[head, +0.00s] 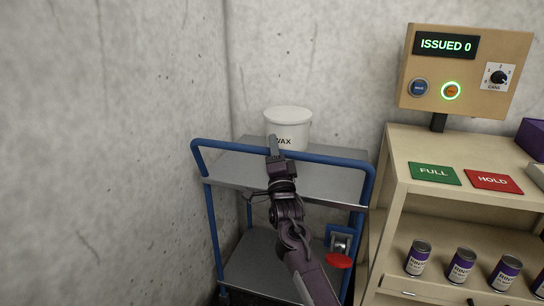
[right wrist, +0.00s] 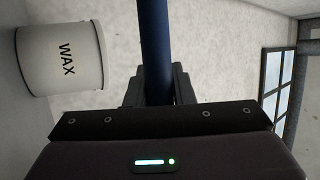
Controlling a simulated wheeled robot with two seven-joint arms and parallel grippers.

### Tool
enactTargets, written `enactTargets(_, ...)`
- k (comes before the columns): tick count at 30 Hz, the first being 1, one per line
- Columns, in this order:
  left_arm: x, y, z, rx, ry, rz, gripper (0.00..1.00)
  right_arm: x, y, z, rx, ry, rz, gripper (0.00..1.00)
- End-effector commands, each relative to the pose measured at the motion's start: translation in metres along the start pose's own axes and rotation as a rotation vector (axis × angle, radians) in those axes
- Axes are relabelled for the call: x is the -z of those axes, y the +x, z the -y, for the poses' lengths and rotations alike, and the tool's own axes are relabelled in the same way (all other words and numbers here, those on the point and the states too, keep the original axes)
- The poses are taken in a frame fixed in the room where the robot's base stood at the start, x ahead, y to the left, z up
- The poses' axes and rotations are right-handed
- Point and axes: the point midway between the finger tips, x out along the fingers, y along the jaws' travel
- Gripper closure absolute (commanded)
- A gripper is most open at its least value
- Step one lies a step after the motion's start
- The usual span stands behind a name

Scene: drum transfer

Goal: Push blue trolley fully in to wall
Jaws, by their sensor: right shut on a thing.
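The blue trolley (head: 361,196) has a blue tube frame and grey shelves. It stands in the corner between the left concrete wall and the back wall. My right gripper (head: 275,150) is shut on the trolley's blue handle bar, near its middle. The bar (right wrist: 156,45) runs between the fingers in the right wrist view. A white tub marked WAX (head: 288,127) stands on the top shelf, behind the gripper, and also shows in the right wrist view (right wrist: 60,60). Any gap between the trolley's far end and the back wall is hidden. My left gripper is not in view.
A beige cabinet (head: 395,190) stands close to the trolley's right side. On it are a green FULL card (head: 435,174), a red HOLD card (head: 493,180) and a control box reading ISSUED 0 (head: 465,70). Several purple-labelled cans fill its lower shelf. A red pedal (head: 338,260) is low on the trolley's right.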

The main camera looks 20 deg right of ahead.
Motion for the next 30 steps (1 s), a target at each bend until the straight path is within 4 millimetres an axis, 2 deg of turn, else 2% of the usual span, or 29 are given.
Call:
enactTargets(13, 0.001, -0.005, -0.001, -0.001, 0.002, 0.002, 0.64, 0.003, 0.005, 0.0, 0.001, -0.001, -0.002, 1.0)
enactTargets(14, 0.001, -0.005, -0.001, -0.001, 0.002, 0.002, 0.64, 0.003, 0.005, 0.001, 0.001, -0.001, -0.002, 0.74)
enactTargets(18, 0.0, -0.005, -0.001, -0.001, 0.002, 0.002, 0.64, 0.003, 0.004, 0.0, -0.001, -0.001, -0.001, 0.57)
enactTargets(26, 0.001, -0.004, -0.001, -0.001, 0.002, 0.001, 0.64, 0.002, 0.003, -0.001, -0.002, -0.001, 0.0, 0.57)
enactTargets(30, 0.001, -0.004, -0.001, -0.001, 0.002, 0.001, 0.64, 0.001, -0.009, -0.003, -0.004, 0.0, 0.001, 0.57)
